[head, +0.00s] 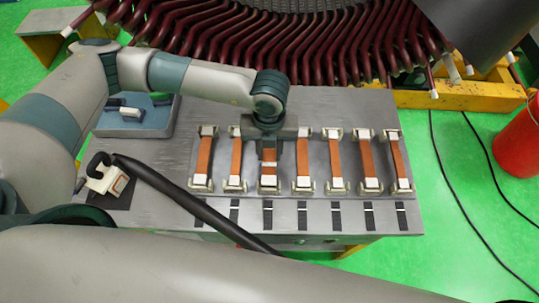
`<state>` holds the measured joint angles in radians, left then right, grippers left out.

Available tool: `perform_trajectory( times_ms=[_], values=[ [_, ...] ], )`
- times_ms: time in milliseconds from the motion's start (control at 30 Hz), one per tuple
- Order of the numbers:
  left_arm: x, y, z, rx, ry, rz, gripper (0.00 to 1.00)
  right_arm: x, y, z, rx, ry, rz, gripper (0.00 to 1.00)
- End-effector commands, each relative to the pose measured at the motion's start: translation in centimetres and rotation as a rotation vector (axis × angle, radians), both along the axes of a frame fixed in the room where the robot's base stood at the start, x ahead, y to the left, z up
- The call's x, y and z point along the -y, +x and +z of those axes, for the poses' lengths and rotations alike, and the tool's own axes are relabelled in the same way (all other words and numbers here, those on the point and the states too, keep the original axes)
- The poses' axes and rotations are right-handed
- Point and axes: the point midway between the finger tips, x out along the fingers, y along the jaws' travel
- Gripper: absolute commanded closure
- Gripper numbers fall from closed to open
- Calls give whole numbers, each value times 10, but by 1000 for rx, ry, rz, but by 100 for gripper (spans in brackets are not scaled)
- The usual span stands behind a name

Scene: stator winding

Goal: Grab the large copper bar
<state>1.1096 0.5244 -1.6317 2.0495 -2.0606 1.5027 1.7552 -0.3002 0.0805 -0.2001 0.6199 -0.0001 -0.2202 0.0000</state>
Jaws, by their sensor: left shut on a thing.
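Several orange copper bars with white ends stand in a row on the grey metal table, each in pale end holders. The left arm reaches over the table from the left, and my left gripper (268,158) points down at the third bar from the left. It is shut on this copper bar (268,171) near its middle. The bar's far part is hidden under the gripper; its near end sits at its holder. Other bars stand beside it, such as the second (235,160) and the fourth (303,157). My right gripper is not in view.
The grey table (330,103) has a row of black strips along its front. A blue-grey tray (135,118) and a white device (105,178) are at left; a thick black hose (195,208) crosses the front. The dark red stator coils (290,45) rise behind. A red bucket (518,140) stands right.

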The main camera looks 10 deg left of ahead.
Motion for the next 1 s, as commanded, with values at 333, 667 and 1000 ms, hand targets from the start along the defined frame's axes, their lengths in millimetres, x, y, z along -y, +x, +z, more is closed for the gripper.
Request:
perform_trajectory(
  times_ms=[333,667,1000],
  values=[
    [0,1,5,1,-2,0,100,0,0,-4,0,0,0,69],
    [1,1,35,6,-4,-2,100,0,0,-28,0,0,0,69],
    [50,-32,72,5,-5,-7,100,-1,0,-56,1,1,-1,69]
  ],
)
